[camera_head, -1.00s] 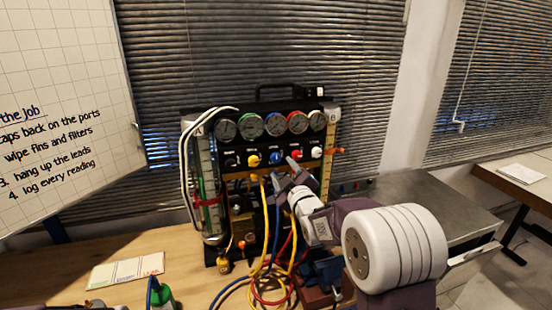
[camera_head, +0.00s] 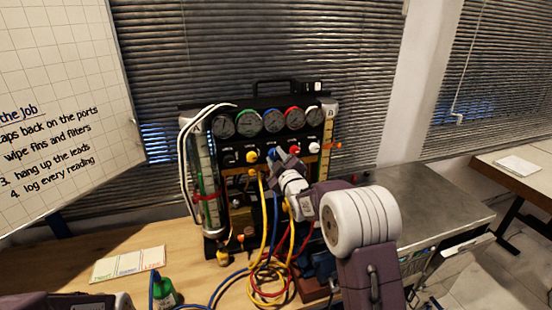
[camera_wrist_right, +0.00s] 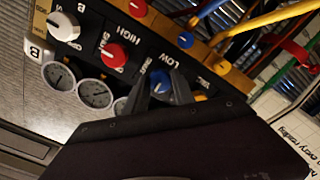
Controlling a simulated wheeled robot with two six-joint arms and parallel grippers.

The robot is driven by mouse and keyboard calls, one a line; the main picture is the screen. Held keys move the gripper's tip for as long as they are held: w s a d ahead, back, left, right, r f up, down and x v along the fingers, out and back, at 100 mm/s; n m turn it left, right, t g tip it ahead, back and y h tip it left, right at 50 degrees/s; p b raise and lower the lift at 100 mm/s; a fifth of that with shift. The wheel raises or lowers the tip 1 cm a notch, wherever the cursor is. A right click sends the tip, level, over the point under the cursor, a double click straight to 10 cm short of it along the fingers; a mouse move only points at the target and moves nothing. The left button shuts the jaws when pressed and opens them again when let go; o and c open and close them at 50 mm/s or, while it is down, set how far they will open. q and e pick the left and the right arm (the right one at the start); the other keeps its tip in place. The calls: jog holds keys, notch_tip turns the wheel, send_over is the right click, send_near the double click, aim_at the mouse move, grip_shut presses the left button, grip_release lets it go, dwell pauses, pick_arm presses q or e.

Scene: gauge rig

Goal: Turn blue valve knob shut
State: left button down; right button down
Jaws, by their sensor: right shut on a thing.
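The blue valve knob (camera_head: 272,154) is in the row of knobs below the gauges on the black gauge rig (camera_head: 262,104). In the right wrist view the blue knob (camera_wrist_right: 160,79) sits between the two finger tips of my right gripper (camera_wrist_right: 160,90), beside the LOW label. My right gripper (camera_head: 284,157) is shut on it, reaching in from the lower right; the fingers hide part of the knob. A piece of my left arm shows at the bottom left edge, but its jaws are not seen.
A yellow knob (camera_head: 251,156), a red knob (camera_head: 295,150) and a white knob (camera_head: 313,147) flank the blue one. Yellow, blue and red hoses hang in front of the rig and coil on the bench.

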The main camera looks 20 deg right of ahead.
jog(key=m+b, duration=0.3)
jog(key=shift+f, duration=0.15)
jog(key=m+b, duration=0.2)
jog(key=m, duration=0.2)
jog(key=shift+m, duration=0.4)
jog(key=m+b, duration=0.1)
jog(key=m, duration=0.1)
jog(key=m+b, duration=0.1)
jog(key=m, duration=0.1)
jog(key=shift+r+m, duration=0.2)
jog(key=shift+m, duration=0.1)
jog(key=m, duration=0.5)
jog(key=shift+r, duration=0.1)
jog(key=shift+m, duration=0.4)
jog(key=c, duration=1.1)
grip_release()
jog(key=shift+o, duration=0.2)
